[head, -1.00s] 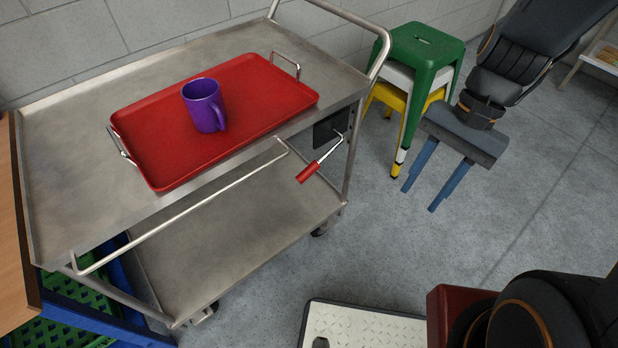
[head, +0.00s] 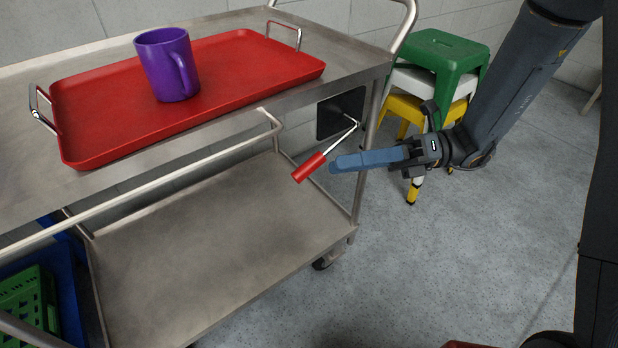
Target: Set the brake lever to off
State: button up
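The brake lever has a red grip (head: 309,167) on a bent metal rod. The rod comes from a black plate (head: 340,112) at the right end of the steel trolley (head: 220,235). The lever slants down and to the left from the plate. No off or on marking can be read. My gripper (head: 340,163), with blue fingers, is just right of the red grip, pointing left at about its height. The fingers are seen side-on and overlap, so their gap is hidden. I cannot tell whether they touch the lever; they do not appear to hold it.
A red tray (head: 230,95) with a purple mug (head: 167,65) stands on the trolley top. A rail (head: 150,182) runs along the trolley's front. Green, white and yellow stools (head: 436,60) stand behind my arm.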

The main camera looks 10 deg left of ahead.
aim_at(308, 168)
jog(key=shift+w+b+x, duration=0.2)
jog(key=shift+b+x, duration=0.4)
jog(key=shift+x, duration=3.25)
jog(key=shift+a, duration=0.1)
grip_shut()
